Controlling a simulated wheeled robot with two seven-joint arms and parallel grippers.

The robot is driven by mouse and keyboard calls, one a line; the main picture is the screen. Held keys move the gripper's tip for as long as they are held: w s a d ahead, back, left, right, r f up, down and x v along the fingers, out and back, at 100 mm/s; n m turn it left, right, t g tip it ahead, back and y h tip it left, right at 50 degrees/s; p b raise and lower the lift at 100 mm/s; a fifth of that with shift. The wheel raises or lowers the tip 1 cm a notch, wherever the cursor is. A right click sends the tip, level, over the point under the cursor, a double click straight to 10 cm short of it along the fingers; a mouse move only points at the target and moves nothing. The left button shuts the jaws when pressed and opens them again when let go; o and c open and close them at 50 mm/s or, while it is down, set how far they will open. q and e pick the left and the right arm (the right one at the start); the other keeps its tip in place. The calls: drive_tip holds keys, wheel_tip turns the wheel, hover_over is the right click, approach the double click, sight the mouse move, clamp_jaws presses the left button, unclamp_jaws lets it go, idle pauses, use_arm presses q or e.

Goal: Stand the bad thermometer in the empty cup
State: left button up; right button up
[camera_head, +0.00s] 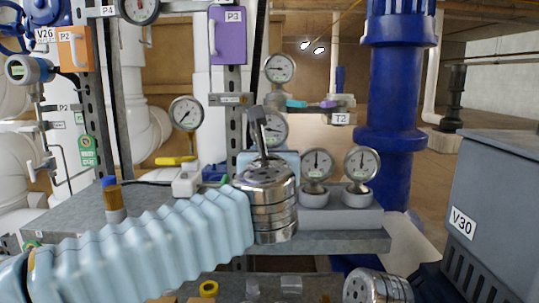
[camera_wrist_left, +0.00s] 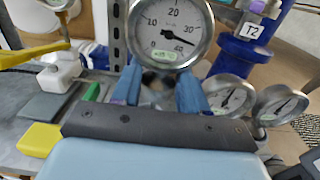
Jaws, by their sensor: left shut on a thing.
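A round white-faced thermometer (camera_wrist_left: 172,28) is large in the wrist view, its dial upright and facing me, its needle at the high end. My left gripper (camera_wrist_left: 160,90) is shut on it below the dial, with blue fingers on both sides. In the head view my metal wrist partly covers this thermometer (camera_head: 273,128). Two other dial thermometers, a left one (camera_head: 317,163) and a right one (camera_head: 361,163), stand upright in round cups on a grey block. I cannot make out an empty cup; my wrist hides the block's left part. My right gripper's fingers are out of view.
The grey block (camera_head: 345,218) sits on a grey bench (camera_head: 75,217). Gauges hang on the pipes behind, one (camera_head: 280,68) above the held thermometer. A thick blue pipe (camera_head: 392,100) stands at right, a grey V30 cabinet (camera_head: 490,210) nearer. A brown bottle (camera_head: 112,198) stands left.

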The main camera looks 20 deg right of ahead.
use_arm(q)
drive_tip(key=shift+f, duration=0.2)
idle(0.4)
drive_tip(key=shift+f+b, duration=2.1)
drive_tip(key=shift+b, duration=0.15)
drive_tip(key=shift+f, duration=0.1)
drive_tip(key=shift+f+b, duration=0.4)
drive_tip(key=shift+b, duration=0.1)
drive_tip(key=shift+f, duration=0.1)
drive_tip(key=shift+f+b, duration=0.4)
drive_tip(key=shift+b, duration=0.1)
drive_tip(key=o, duration=1)
